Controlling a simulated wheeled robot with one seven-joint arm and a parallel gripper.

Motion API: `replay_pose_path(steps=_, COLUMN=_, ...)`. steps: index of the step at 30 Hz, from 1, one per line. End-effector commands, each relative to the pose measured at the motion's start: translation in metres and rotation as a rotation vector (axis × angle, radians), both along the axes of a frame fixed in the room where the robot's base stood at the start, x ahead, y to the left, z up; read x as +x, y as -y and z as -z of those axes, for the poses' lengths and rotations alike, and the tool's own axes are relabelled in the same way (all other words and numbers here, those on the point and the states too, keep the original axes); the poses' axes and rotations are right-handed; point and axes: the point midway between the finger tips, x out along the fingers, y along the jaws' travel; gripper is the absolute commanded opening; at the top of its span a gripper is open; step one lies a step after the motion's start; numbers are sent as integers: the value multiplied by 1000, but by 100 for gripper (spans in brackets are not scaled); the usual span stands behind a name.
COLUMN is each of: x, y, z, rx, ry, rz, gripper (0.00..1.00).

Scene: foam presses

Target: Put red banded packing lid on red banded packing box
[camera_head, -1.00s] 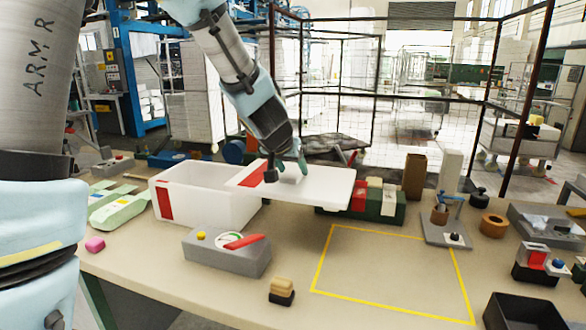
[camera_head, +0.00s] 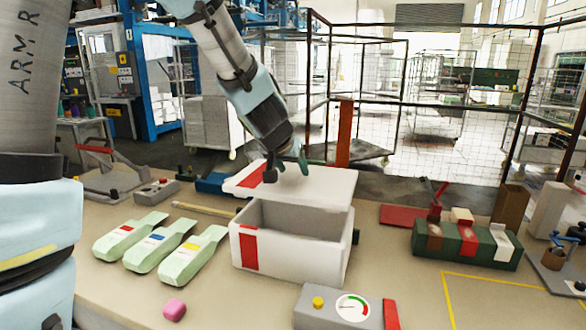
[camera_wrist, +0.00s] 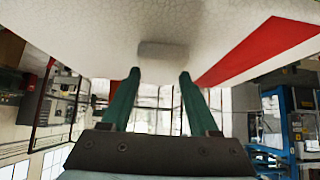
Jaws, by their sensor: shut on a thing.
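The red banded packing box (camera_head: 315,262) is an open white box with a red band on its left front side, standing on the table. The red banded packing lid (camera_head: 325,184) is a flat white panel with a red band at its left end. My gripper (camera_head: 286,172) is shut on the lid's raised handle and holds it level, above and toward the back of the box. The box's opening shows in front of the lid's near edge. In the wrist view the green fingers pinch the handle (camera_wrist: 163,54), and the lid's red band (camera_wrist: 262,48) lies to the right.
A grey gauge unit (camera_head: 338,306) stands close in front at right. A green block rack (camera_head: 465,245) stands further right. A yellow outlined area (camera_head: 447,300) is clear.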

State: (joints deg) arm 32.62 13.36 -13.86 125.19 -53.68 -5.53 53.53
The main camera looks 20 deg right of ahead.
Motion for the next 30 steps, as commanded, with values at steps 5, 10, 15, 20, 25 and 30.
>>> replay_pose_path(steps=5, x=0, y=0, z=8, rx=0, ry=0, rz=0, gripper=8)
replay_pose_path(steps=10, x=0, y=0, z=19, rx=1, ry=0, rz=1, gripper=8)
replay_pose_path(steps=15, x=0, y=0, z=32, rx=0, ry=0, rz=-1, gripper=8)
replay_pose_path(steps=20, x=0, y=0, z=43, rx=0, ry=1, rz=-1, gripper=8)
replay_pose_path(steps=25, x=0, y=0, z=56, rx=-1, ry=1, rz=0, gripper=8)
replay_pose_path(steps=30, x=0, y=0, z=68, rx=0, ry=0, rz=0, gripper=8)
